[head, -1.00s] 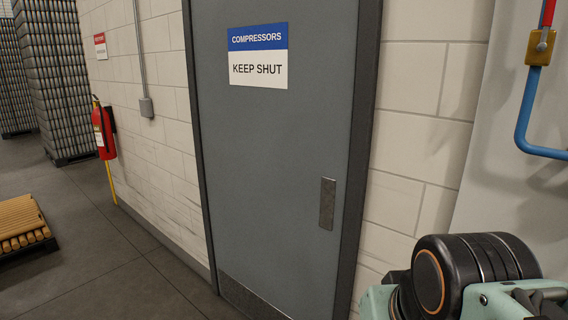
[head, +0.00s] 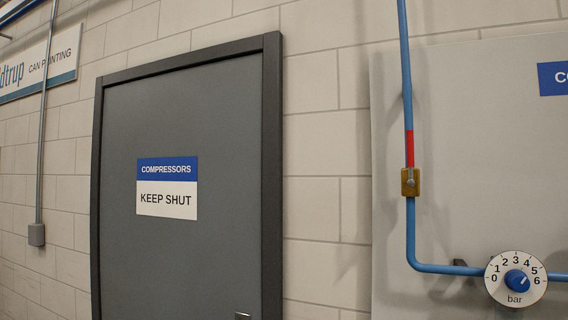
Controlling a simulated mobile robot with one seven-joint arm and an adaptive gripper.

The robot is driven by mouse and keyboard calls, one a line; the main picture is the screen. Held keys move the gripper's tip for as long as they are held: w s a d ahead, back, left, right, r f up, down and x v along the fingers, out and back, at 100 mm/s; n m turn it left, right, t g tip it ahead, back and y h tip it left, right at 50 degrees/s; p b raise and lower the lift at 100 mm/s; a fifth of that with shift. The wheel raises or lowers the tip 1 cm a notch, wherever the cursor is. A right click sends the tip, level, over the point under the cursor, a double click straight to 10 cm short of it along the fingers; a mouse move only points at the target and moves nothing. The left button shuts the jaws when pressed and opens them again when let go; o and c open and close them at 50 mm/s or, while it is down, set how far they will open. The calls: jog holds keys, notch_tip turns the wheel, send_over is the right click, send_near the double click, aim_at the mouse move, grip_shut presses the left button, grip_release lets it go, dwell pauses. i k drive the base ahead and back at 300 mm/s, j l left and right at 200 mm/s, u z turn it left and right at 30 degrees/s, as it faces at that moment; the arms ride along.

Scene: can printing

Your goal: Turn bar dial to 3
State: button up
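The bar dial (head: 516,279) is at the lower right of the head view. It has a round white face numbered 0 to 6, the word "bar" below, and a blue knob (head: 517,281) in the middle. The knob's pale mark points up and right, roughly toward 4 or 5; it is too small to read exactly. The dial sits on a blue pipe (head: 411,240) along a pale panel. My gripper is not in view.
A brass valve (head: 410,182) with a red section above it is on the vertical pipe. A grey door (head: 200,250) with a "COMPRESSORS KEEP SHUT" sign (head: 167,187) is to the left. A blue sign (head: 555,78) is cut off at the right edge.

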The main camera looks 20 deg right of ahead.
aim_at(516, 279)
jog(key=z, duration=1.75)
jog(key=k+j+u, duration=0.15)
jog(key=j, duration=0.25)
jog(key=j+u, duration=0.15)
jog(key=j, duration=0.2)
jog(key=j+u, duration=0.55)
jog(key=l+z, duration=0.7)
